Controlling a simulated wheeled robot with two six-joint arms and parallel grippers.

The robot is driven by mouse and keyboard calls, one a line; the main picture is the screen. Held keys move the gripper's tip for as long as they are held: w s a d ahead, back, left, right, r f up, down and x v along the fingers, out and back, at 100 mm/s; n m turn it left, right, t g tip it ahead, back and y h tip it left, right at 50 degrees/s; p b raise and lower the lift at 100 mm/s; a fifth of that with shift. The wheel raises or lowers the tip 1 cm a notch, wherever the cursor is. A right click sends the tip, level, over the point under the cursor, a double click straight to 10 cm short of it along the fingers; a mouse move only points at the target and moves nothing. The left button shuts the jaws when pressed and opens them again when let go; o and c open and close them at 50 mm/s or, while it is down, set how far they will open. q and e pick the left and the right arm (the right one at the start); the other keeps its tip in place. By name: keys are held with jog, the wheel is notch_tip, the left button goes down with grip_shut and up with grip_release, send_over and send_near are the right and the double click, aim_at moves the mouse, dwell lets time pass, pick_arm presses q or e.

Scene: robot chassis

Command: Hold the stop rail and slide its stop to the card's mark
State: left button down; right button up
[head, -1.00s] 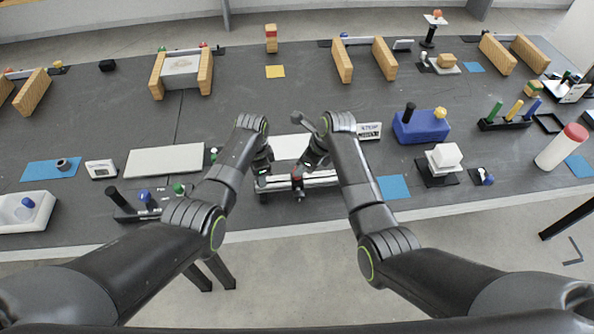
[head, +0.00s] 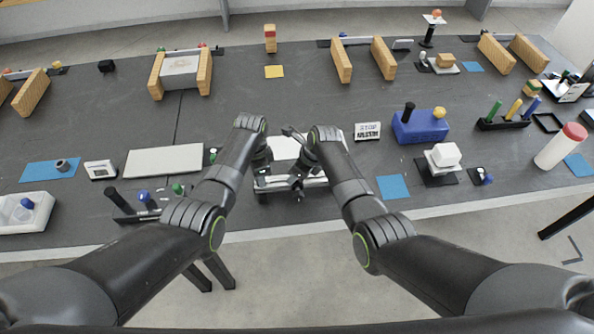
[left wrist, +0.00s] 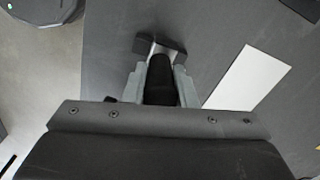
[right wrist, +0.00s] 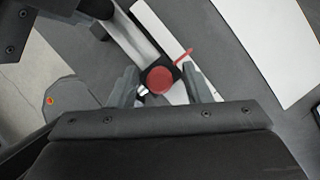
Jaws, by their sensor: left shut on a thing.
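The stop rail (head: 318,182) is a pale silver bar near the front edge of the table. My left gripper (head: 262,182) is shut on the rail's black end grip (left wrist: 160,80) at its left. The stop, with a round red knob (right wrist: 159,79) and a thin red pointer, sits on the rail in the right wrist view. My right gripper (right wrist: 161,88) is open, with one finger on each side of the stop and gaps beside it. In the head view that gripper hides the knob. The card (head: 367,131) reads STOP; its smaller second line is not legible.
A white plate (head: 286,147) lies just behind the rail. A blue mat (head: 392,187) and a blue block (head: 420,126) are to the right. A white panel (head: 163,160) and small knobbed items lie to the left.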

grip_shut()
jog(key=d, duration=0.7)
jog(key=shift+w+d, duration=0.35)
jog(key=shift+o, duration=0.2)
grip_release()
jog(key=shift+a, duration=0.1)
jog(key=shift+r, duration=0.1)
jog(key=v, duration=1.1)
jog(key=shift+s+d+r, duration=0.15)
jog(key=shift+d+r, duration=0.05)
jog(key=shift+r, duration=0.1)
